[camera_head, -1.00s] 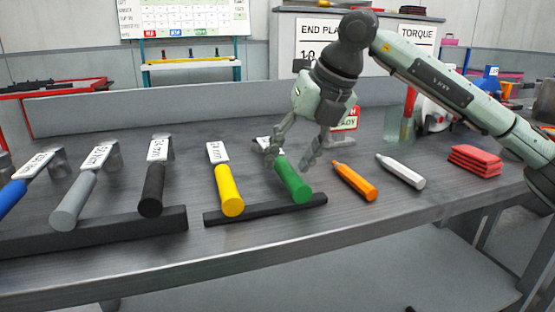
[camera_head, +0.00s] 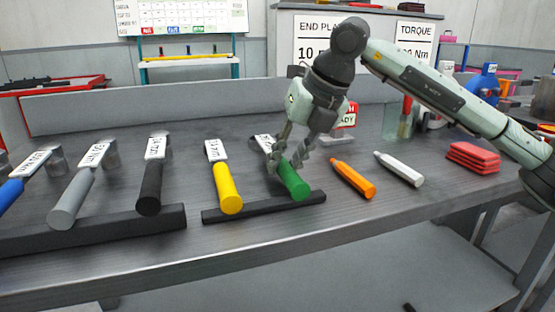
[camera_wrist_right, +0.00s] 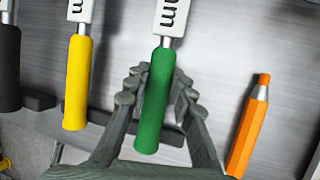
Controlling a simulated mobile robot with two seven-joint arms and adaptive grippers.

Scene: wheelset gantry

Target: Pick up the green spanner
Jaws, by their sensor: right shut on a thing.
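The green spanner (camera_head: 293,181) lies on the bench, its handle across a low black rail (camera_head: 262,207) and its white label end pointing away. In the right wrist view its green handle (camera_wrist_right: 155,100) runs between my fingers. My right gripper (camera_head: 289,165) is shut on the green handle near the label end, with one finger on each side; it shows in the wrist view too (camera_wrist_right: 155,92). The head of the spanner is partly hidden behind the gripper. My left gripper is not in view.
A yellow spanner (camera_head: 228,188) lies just left, then black (camera_head: 151,186), grey (camera_head: 73,198) and blue ones. An orange marker (camera_head: 352,178) and a white marker (camera_head: 399,169) lie to the right, near stacked red pads (camera_head: 474,158). The bench front is clear.

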